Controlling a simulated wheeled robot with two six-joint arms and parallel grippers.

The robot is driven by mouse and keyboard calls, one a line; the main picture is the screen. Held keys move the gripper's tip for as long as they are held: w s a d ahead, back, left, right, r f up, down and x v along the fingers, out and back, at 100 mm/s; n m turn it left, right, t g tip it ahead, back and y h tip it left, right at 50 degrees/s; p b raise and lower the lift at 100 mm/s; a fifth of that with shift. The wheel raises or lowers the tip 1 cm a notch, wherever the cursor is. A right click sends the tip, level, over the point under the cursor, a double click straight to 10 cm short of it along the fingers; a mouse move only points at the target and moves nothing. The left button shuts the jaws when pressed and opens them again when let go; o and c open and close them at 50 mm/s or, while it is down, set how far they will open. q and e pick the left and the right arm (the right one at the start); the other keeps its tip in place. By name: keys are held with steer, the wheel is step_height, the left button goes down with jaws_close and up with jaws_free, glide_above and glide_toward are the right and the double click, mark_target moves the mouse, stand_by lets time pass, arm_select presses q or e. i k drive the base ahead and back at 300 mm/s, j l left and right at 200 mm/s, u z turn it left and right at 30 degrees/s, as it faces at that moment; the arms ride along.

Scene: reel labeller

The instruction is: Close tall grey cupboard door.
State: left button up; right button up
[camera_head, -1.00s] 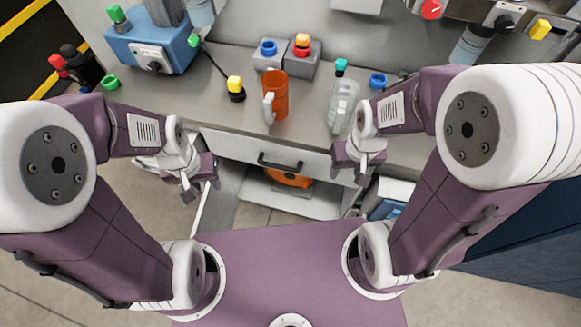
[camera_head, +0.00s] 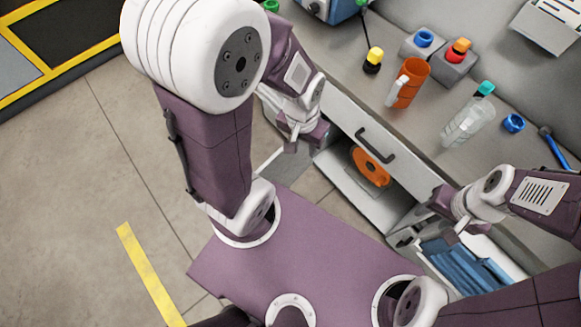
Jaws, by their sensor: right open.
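No tall grey cupboard that I can identify for sure is in view. A flat grey panel (camera_head: 287,168) stands low beside the open space under the bench; I cannot tell whether it is a door. My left gripper (camera_head: 306,142) is open and empty near the bench's front edge, above that panel. My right gripper (camera_head: 446,212) is open and empty in front of the bench, near an open drawer (camera_head: 497,250) holding blue items.
Open floor (camera_head: 70,190) lies at left.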

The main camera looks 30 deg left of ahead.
mark_target(282, 168)
steer(key=k+j+z, duration=0.25)
steer(key=k+j, duration=0.25)
steer(key=k+j+z, duration=0.3)
steer(key=j+z, duration=0.1)
steer(key=j, duration=0.3)
steer(key=k+j+z, duration=0.1)
steer(key=j, duration=0.3)
steer(key=k+j, duration=0.15)
steer(key=j, duration=0.2)
steer(key=k+j+z, duration=0.15)
steer(key=j, duration=0.25)
steer(key=j+z, duration=0.1)
steer(key=j, duration=0.3)
steer(key=k+j+z, duration=0.1)
steer(key=j, duration=0.25)
steer(key=j+u, duration=0.35)
